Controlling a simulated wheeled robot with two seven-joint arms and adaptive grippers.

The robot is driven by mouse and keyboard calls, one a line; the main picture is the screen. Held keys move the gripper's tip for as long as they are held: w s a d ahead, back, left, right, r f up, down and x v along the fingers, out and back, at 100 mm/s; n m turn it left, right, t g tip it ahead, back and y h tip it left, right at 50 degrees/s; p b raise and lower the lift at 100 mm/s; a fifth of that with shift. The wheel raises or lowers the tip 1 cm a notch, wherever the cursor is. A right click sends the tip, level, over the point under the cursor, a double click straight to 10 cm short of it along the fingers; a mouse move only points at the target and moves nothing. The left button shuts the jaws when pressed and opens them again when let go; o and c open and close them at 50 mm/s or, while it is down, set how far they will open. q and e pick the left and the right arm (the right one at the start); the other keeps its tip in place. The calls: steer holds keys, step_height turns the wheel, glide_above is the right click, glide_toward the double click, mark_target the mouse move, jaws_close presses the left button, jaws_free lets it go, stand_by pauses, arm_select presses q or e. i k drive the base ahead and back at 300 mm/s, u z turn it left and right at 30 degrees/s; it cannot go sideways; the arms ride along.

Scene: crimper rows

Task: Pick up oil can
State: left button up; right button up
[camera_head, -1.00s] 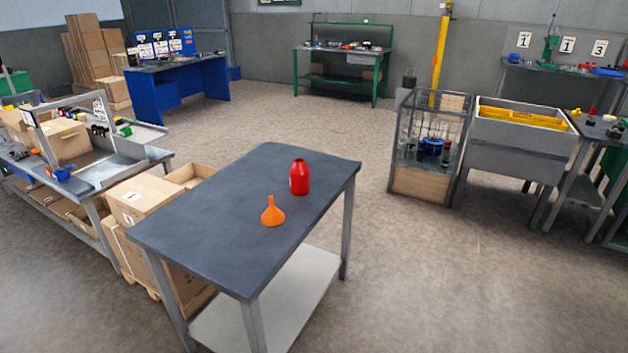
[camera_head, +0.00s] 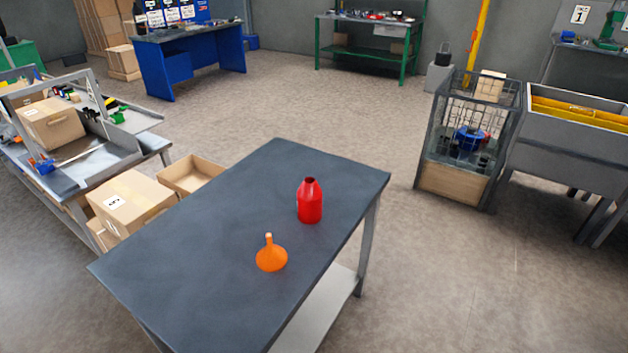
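A red bottle-shaped can (camera_head: 310,203), the only oil-can-like thing on the near table, stands upright toward the table's right side. An orange funnel (camera_head: 271,257) stands in front of it and to its left, wide end down and spout up, apart from the can. Both are on the dark grey top of the near table (camera_head: 190,260). Neither of my grippers shows in the head view.
Cardboard boxes (camera_head: 130,203) stand left of the table, by a cluttered workbench (camera_head: 75,180). A wire cage cart (camera_head: 455,185) and a grey bin (camera_head: 575,145) stand to the right. The floor (camera_head: 370,130) behind the table is clear.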

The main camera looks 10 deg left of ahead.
mark_target(309, 194)
steer(key=i, duration=0.15)
steer(key=u, duration=3.65)
steer(key=k, duration=2.1)
steer(key=z, duration=1.65)
steer(key=i, duration=1.7)
